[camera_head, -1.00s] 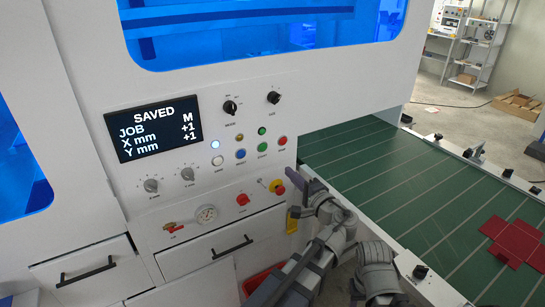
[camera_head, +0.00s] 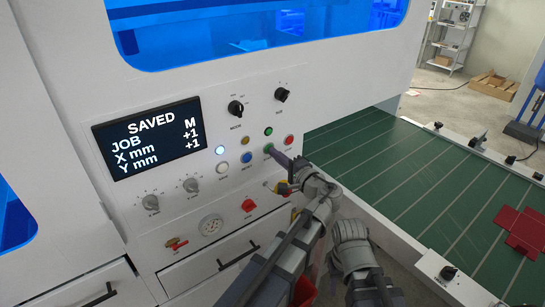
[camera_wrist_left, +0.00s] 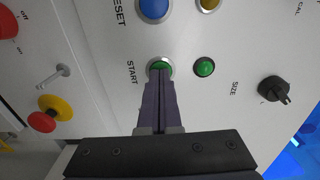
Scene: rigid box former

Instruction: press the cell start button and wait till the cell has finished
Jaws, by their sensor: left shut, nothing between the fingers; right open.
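The green start button (camera_wrist_left: 152,66) is on the machine's white control panel, labelled START in the left wrist view. My left gripper (camera_wrist_left: 160,78) is shut and empty, with its fingertips at the button and covering part of it; I cannot tell whether it is pressed in. In the head view the left gripper (camera_head: 276,154) reaches the panel from the lower right. The screen (camera_head: 150,135) reads SAVED, JOB M, X mm +1, Y mm +1. My right arm shows at the lower middle, but its gripper fingers are not visible.
Beside it are a blue reset button (camera_wrist_left: 154,8), a small green button or lamp (camera_wrist_left: 204,67) and a black size knob (camera_wrist_left: 273,89). A red stop button (camera_head: 290,140) is to the right. A green conveyor (camera_head: 400,170) with a red cross-shaped blank (camera_head: 520,228) lies right.

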